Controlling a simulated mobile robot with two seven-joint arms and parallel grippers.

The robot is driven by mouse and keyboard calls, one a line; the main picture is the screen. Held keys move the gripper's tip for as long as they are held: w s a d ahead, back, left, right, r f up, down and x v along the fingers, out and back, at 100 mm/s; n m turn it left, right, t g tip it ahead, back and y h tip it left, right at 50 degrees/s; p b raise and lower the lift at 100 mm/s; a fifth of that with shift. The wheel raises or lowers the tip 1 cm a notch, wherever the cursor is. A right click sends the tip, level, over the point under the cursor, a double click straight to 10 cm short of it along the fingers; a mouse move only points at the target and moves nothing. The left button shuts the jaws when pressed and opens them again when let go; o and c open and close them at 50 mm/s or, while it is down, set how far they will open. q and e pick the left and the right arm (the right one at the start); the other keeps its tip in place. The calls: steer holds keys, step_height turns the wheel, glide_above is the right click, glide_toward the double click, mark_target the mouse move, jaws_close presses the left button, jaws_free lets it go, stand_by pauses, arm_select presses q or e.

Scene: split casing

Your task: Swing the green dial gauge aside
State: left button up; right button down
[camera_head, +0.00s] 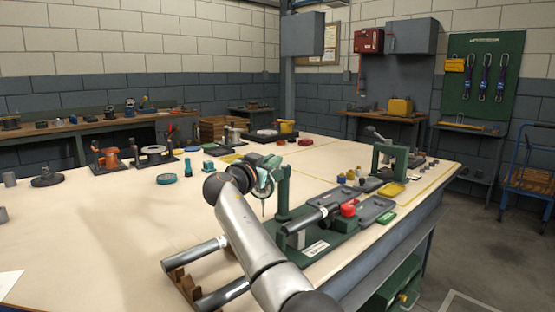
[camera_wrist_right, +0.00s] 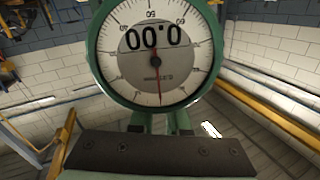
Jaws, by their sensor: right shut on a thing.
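The green dial gauge (camera_head: 266,175) is at the green upright post (camera_head: 283,192) of a green fixture on the bench. In the right wrist view the gauge (camera_wrist_right: 157,50) fills the upper middle; its white face has a red needle and upside-down digits. My right gripper (camera_head: 258,178) is shut on the gauge, though the wrist and gauge overlap and hide the fingertips in the head view. A dark bar with screws (camera_wrist_right: 150,155) crosses the bottom of the wrist view. My left gripper is not in view.
A second green frame (camera_head: 391,158) stands to the right. The bench left of my arm is mostly clear.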

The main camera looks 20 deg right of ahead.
stand_by(0.4)
steer(key=c, duration=0.9)
jaws_free()
steer(key=shift+r, duration=0.15)
steer(key=v, duration=1.2)
steer(key=shift+s+a, duration=0.2)
steer(key=shift+a, duration=0.1)
